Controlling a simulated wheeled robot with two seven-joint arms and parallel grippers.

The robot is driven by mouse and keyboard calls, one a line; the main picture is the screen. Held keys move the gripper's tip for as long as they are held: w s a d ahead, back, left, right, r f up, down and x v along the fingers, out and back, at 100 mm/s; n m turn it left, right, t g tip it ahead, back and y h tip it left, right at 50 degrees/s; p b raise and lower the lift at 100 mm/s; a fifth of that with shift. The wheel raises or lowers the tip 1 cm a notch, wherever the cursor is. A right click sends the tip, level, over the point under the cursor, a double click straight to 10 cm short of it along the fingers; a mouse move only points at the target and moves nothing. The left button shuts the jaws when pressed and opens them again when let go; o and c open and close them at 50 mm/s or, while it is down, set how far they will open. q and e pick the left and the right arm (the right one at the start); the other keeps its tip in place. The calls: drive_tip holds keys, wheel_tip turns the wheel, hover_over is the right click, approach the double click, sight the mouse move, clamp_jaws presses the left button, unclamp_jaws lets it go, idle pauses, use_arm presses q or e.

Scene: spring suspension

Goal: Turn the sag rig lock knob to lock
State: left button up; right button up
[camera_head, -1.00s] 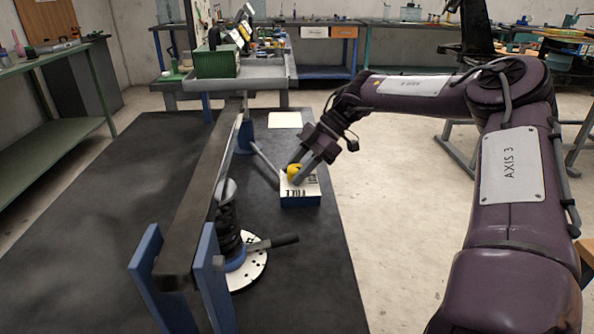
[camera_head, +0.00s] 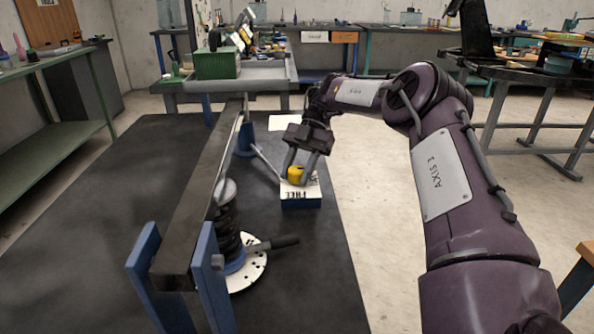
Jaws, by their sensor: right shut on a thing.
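The yellow lock knob (camera_head: 295,175) stands on top of a small blue box (camera_head: 301,203) with a white label plate. The word FREE reads on the plate's near edge; the rest of the plate is partly hidden by my fingers. My right gripper (camera_head: 297,170) points down over the box, shut on the knob with a finger on each side. The sag rig's long dark beam (camera_head: 205,180) runs left of the box, with a black coil spring (camera_head: 228,228) beside it on a round white plate (camera_head: 250,275). My left gripper is not in view.
A dark handle (camera_head: 272,243) sticks out over the round plate, nearer than the box. A thin grey rod (camera_head: 265,160) slants toward the box from a blue post. A green box (camera_head: 217,63) stands on the grey bench behind. The dark mat (camera_head: 80,240) is clear on the left.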

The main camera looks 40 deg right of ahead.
idle(0.4)
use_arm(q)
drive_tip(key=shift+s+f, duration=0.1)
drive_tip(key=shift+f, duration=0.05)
use_arm(e)
drive_tip(key=o, duration=1)
wheel_tip(320, 180, up, 13)
drive_tip(key=p, duration=0.3)
wheel_tip(320, 180, up, 7)
drive_tip(key=p, duration=0.5)
hover_over(297, 168)
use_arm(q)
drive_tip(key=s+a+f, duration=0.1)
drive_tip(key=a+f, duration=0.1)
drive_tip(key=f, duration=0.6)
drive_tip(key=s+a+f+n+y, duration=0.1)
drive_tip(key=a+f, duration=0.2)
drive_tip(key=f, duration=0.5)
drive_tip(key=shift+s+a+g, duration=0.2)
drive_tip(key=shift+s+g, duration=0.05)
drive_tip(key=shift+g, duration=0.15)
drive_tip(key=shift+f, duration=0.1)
